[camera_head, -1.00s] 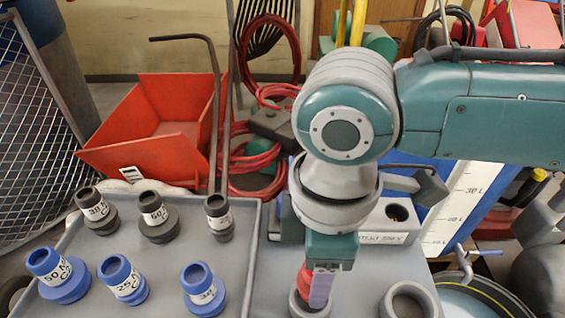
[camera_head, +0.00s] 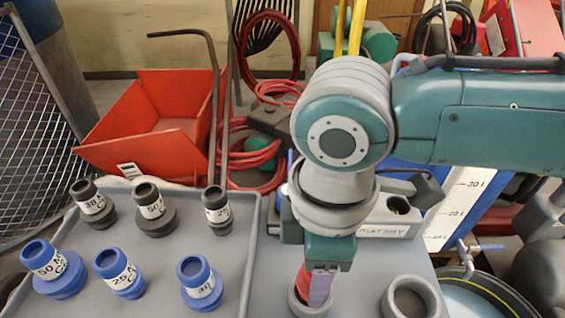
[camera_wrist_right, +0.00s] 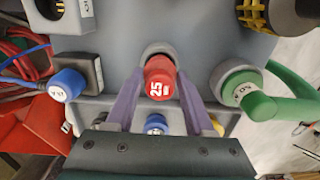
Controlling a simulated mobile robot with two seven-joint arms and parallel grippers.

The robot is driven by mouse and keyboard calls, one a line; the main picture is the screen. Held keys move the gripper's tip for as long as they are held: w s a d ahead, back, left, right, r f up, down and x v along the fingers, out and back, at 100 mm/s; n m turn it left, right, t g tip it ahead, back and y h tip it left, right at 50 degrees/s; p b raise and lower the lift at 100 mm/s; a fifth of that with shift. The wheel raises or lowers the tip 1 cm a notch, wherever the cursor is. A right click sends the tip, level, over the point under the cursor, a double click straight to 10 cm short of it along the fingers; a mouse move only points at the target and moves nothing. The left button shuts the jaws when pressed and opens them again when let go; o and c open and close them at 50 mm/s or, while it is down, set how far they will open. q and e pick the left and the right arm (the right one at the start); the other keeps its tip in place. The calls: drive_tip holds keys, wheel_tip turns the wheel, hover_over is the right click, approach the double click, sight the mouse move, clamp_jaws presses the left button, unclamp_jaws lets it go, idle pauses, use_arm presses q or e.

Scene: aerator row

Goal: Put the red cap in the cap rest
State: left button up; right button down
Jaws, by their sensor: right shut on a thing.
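The red cap (camera_head: 303,286) is between the fingers of my right gripper (camera_head: 317,287), which is shut on it. In the right wrist view the red cap (camera_wrist_right: 160,80) shows a white "25" label, with the purple fingers of my right gripper (camera_wrist_right: 160,88) on either side. A grey round holder (camera_head: 308,309) is at the cap's lower end, and its rim (camera_wrist_right: 158,48) shows just beyond the cap in the wrist view. I cannot tell how deep the cap sits in it. Which holder is the cap rest is not marked. My left gripper is not in view.
A second grey ring (camera_head: 428,290) stands to the right. A grey tray (camera_head: 237,285) at left holds several blue and dark labelled fittings. A grey block (camera_head: 380,222) stands behind my gripper. The wrist view shows a green-handled part (camera_wrist_right: 250,105) and a blue cap (camera_wrist_right: 68,85) nearby.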

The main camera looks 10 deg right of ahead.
drive_tip(key=shift+f+b, duration=0.75)
drive_tip(key=shift+f, duration=0.45)
drive_tip(key=shift+c, duration=1)
unclamp_jaws()
